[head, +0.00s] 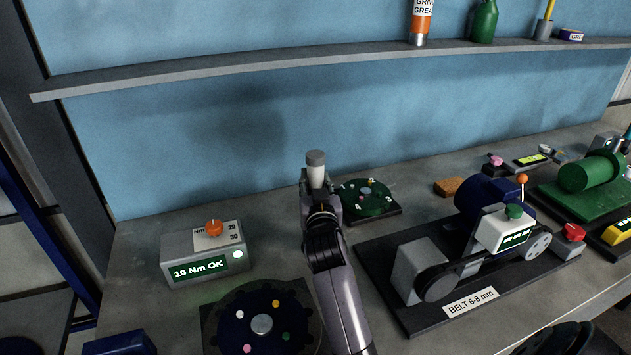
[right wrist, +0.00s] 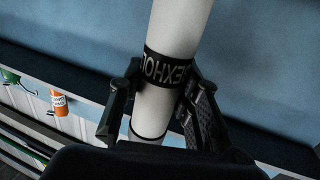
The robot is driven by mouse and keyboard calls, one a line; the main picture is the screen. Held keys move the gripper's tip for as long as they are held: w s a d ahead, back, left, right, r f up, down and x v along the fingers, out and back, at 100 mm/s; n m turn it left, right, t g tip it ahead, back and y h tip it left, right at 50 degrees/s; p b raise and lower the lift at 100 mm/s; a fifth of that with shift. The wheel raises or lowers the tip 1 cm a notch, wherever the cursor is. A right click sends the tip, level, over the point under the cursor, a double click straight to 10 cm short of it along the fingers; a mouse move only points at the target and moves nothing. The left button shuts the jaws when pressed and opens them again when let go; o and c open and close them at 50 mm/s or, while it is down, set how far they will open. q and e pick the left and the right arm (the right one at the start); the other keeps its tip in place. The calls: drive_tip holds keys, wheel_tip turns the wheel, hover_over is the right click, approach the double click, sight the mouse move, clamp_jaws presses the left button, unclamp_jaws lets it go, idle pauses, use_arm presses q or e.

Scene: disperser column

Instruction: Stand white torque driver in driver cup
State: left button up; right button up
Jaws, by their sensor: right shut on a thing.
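The white torque driver (head: 317,176) has a grey cap and stands roughly upright in my right gripper (head: 320,195), above the bench near the blue wall. In the right wrist view the driver (right wrist: 165,100) is a white cylinder with a black lettered band, tilted in the picture. The fingers of my right gripper (right wrist: 160,108) are shut on it from both sides, at and below the band. Its lower end is hidden in the head view. I cannot make out a driver cup for certain. My left gripper is not in view.
A torque tester (head: 205,262) reading "10 Nm OK" stands left. A dark round plate (head: 235,335) lies in front and a green disc (head: 380,206) behind right. A belt machine (head: 418,262) fills the right. A shelf (head: 250,75) runs along the wall. Bench behind the tester is clear.

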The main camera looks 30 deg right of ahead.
drive_tip(key=shift+f+b, duration=0.35)
drive_tip(key=shift+f, duration=0.15)
drive_tip(key=shift+f+b, duration=0.3)
drive_tip(key=shift+f, duration=0.05)
wheel_tip(320, 180, down, 2)
drive_tip(key=shift+f+b, duration=0.15)
drive_tip(key=shift+b, duration=0.8)
drive_tip(key=shift+f+b, duration=1)
drive_tip(key=shift+f, duration=0.35)
